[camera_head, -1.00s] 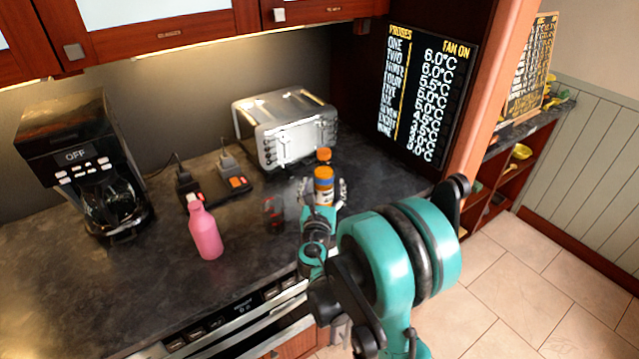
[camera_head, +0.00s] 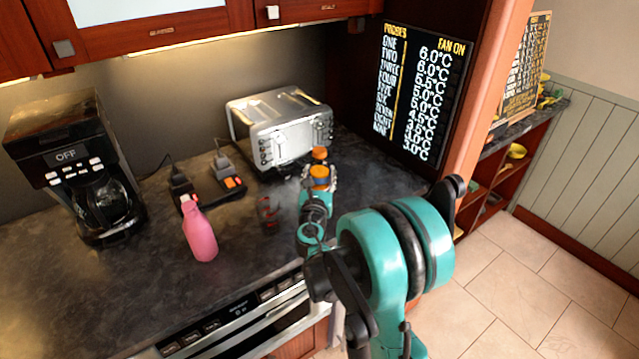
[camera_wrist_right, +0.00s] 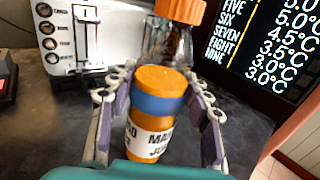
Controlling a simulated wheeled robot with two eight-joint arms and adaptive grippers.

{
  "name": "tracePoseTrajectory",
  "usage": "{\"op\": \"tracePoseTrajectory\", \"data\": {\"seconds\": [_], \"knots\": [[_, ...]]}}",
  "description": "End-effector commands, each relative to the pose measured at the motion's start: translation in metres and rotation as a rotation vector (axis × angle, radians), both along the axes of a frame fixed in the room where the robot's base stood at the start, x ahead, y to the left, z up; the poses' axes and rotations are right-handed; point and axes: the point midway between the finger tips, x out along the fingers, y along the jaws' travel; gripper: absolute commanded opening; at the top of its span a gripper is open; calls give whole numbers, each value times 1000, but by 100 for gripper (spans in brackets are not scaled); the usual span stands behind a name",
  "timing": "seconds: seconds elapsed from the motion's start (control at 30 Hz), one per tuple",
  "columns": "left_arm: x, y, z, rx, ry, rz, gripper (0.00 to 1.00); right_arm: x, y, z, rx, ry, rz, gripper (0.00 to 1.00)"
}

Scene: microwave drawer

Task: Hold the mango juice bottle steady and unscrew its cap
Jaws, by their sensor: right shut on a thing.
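The mango juice bottle (camera_wrist_right: 153,112) stands upright in the right wrist view, with an orange cap, a blue band and a partly hidden white label. Its orange cap (camera_head: 319,171) shows in the head view. The cap is on the bottle. My right gripper (camera_wrist_right: 158,105) has its fingers on both sides of the bottle, shut on its body below the cap. It also shows in the head view (camera_head: 318,186), where it hides most of the bottle. My left gripper is not in view.
A second orange-capped bottle (camera_wrist_right: 178,15) stands just behind the mango juice. A toaster (camera_head: 280,130) is behind to the left. A pink bottle (camera_head: 200,235), a small dark reddish object (camera_head: 267,214) and a coffee maker (camera_head: 75,165) stand left on the dark counter (camera_head: 90,285).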

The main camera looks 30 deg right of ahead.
Motion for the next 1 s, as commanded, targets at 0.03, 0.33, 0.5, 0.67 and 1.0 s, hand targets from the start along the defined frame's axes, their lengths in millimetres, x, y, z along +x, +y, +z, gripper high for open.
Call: {"op": "tracePoseTrajectory", "data": {"seconds": [0.03, 0.33, 0.5, 0.67, 1.0], "knots": [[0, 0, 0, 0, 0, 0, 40, 0, 0, 0, 0, 0, 0, 6], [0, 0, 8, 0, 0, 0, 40, 0, 0, 13, 0, 0, 0, 6], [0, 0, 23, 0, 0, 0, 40, 0, 0, 41, 0, 0, 0, 6], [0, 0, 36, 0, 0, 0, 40, -20, -25, 62, 0, 0, -7, 6], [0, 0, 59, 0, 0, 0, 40, -62, -78, 102, 0, 0, -3, 6]]}}
